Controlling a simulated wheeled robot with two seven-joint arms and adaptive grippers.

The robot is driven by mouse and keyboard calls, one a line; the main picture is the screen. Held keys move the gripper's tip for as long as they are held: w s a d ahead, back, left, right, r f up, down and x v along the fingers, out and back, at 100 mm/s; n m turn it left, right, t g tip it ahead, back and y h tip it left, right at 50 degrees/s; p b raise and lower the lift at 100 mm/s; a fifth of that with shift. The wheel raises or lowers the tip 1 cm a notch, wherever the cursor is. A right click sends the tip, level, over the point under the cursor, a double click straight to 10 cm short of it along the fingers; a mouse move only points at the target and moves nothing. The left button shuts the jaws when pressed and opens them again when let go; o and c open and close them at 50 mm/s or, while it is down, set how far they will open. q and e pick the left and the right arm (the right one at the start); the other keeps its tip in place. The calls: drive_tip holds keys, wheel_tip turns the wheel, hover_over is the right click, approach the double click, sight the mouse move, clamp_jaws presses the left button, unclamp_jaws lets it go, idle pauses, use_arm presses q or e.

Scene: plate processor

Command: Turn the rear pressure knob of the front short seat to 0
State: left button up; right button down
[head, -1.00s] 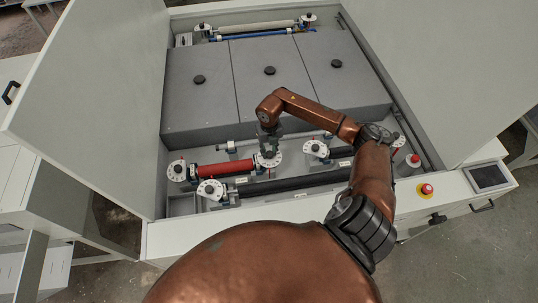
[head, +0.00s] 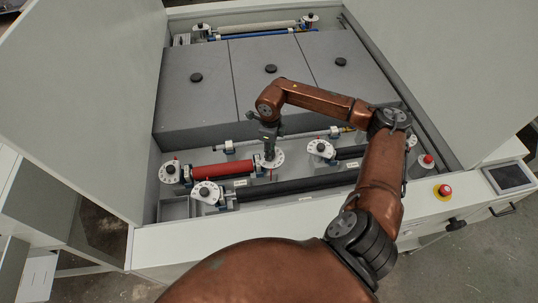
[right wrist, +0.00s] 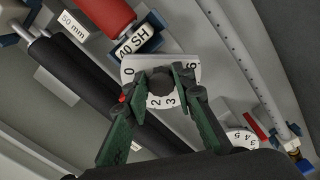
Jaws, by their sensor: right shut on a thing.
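The dark pressure knob (right wrist: 160,88) sits on a white numbered dial (right wrist: 134,68) at the end of the red roller, seen in the right wrist view. The dial also shows in the head view (head: 279,158). My right gripper (head: 269,152) comes down on the knob from above, and its green fingers close on the knob's two sides. The figures 0, 2, 3 and 6 show, and a small red mark stands at the dial's left edge, below the 0. The fingers hide part of the scale. My left gripper is not in view.
The red roller (head: 222,168) lies left of the held dial. Other white dials stand close by, at the left (head: 168,173), front (head: 206,192) and right (head: 320,147). A long black roller (head: 290,186) runs in front. Grey covers (head: 195,105) lie behind.

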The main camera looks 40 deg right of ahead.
drive_tip(key=n+b, duration=0.3)
drive_tip(key=n, duration=0.1)
drive_tip(key=shift+n, duration=0.3)
drive_tip(key=shift+d+r+n+b, duration=0.1)
drive_tip(key=shift+n+b, duration=0.9)
drive_tip(key=shift+n, duration=0.8)
drive_tip(key=shift+r, duration=0.1)
drive_tip(key=c, duration=1.9)
unclamp_jaws()
drive_tip(key=shift+o, duration=1.4)
wheel_tip(320, 180, up, 12)
